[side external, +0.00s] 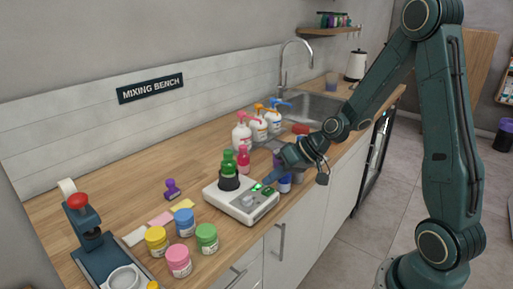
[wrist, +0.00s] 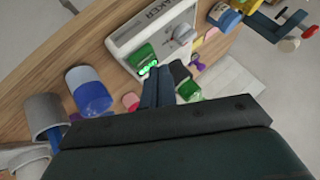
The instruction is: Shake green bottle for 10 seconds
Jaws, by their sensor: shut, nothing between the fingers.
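The green bottle (side external: 229,160) stands upright in a dark holder (side external: 229,182) on the white shaker (side external: 226,203). Part of the bottle also shows in the wrist view (wrist: 189,90), beside my fingers. The shaker (wrist: 122,40) has a grey knob (wrist: 182,35), a green button (wrist: 142,56) and lit green lights (wrist: 150,68) on its front. My gripper (side external: 268,181) is shut and empty, with its fingertips (wrist: 157,76) right at the lit end of the panel. I cannot tell whether they touch it. The bottle is apart from my fingers in the side view.
Several coloured jars (side external: 185,222) stand left of the shaker. The sink (side external: 314,105) lies at the back.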

